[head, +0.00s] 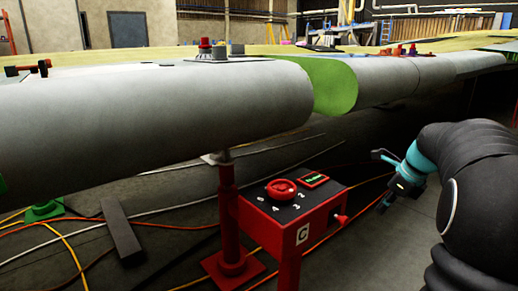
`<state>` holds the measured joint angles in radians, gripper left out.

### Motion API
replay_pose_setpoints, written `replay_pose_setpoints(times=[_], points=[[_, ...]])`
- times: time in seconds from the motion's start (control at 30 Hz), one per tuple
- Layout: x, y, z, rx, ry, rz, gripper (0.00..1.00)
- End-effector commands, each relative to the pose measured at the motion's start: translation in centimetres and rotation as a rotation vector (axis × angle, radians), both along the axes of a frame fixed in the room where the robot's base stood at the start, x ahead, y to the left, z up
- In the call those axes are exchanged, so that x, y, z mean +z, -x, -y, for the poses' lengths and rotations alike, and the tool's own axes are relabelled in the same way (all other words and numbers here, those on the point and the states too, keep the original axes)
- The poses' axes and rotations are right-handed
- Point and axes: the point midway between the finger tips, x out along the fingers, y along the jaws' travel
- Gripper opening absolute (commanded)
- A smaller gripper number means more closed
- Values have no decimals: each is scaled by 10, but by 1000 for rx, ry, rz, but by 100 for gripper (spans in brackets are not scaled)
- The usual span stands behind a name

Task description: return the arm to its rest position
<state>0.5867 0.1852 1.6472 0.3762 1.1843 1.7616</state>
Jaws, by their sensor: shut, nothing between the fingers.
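My gripper (383,182) shows at the right in the head view, at the end of my black-sleeved arm with a teal wrist. Its fingers are small in the picture and nothing shows between them. It hangs in free air to the right of the red control stand (291,215), apart from it and below the wing. The stand has a red knob with numbers around it, a small green display and a red handle on its right side.
A long grey wing (150,108) with a green section (331,85) spans the view above the stand. A red support post (229,215) stands left of the stand. Cables and a dark beam (121,231) lie on the floor. Open floor shows behind my gripper.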

Motion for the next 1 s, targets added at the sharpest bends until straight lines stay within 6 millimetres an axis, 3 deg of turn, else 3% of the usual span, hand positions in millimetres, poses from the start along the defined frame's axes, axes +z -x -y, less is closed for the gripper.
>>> replay_pose_setpoints(times=[0.17,0.37,0.47,0.7,1.0], points=[[-11,2,5,272,118,49,0],[-40,33,-1,680,268,61,0],[-45,54,-18,913,353,75,0],[-45,112,-83,1514,569,116,0],[-47,183,-155,2037,793,164,0]])
